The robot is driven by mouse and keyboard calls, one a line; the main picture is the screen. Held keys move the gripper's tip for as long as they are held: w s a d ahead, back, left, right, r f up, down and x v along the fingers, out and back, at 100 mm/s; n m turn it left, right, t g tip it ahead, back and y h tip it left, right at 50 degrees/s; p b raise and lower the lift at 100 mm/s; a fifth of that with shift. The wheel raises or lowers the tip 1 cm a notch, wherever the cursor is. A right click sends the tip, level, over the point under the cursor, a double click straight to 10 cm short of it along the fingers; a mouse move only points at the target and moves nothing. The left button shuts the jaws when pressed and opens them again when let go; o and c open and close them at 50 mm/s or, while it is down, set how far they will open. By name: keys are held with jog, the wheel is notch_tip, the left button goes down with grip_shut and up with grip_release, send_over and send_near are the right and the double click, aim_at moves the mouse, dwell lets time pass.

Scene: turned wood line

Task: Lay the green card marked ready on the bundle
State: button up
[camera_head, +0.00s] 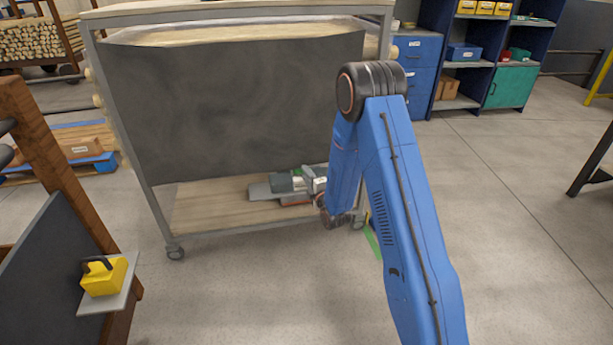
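My blue arm reaches down to the lower shelf (215,208) of a wheeled cart. My gripper (308,184) is small in the picture, low at the shelf's right part and partly behind my own wrist. I cannot tell whether its fingers are open or shut, or whether they hold something. A small green patch (297,172) shows right by the gripper; I cannot tell whether it is the green card, and no marking is readable. Light wooden rod ends (97,100) stick out at the cart's left side, behind a dark panel; I cannot tell whether they are the bundle.
A flat grey piece (260,192) and a reddish piece (295,203) lie at the gripper on the shelf. The dark panel (235,105) hangs above it. A yellow block (104,277) with a black handle sits on a ledge at left.

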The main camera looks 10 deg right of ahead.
jog(key=shift+f, duration=0.1)
jog(key=shift+r, duration=0.5)
jog(key=s+d, duration=0.2)
jog(key=s, duration=1)
jog(key=s+d+r+m+g+h, duration=0.1)
jog(key=s+d+r+m+g, duration=0.15)
jog(key=s+r+m, duration=0.4)
jog(key=s+d+r+m+g+h, duration=0.2)
jog(key=s+r+m+g, duration=0.15)
jog(key=r, duration=0.55)
jog(key=s+r+m+g, duration=0.2)
jog(key=s+m, duration=0.1)
jog(key=s, duration=0.8)
jog(key=s+r+m+g, duration=0.2)
jog(key=s+r+m, duration=0.1)
jog(key=s, duration=0.9)
jog(key=s+r+m+g, duration=0.2)
jog(key=s+m+g, duration=0.1)
jog(key=s, duration=0.8)
jog(key=shift+s+d+r+m, duration=0.25)
jog(key=shift+s+r+m, duration=0.05)
jog(key=shift+m, duration=0.2)
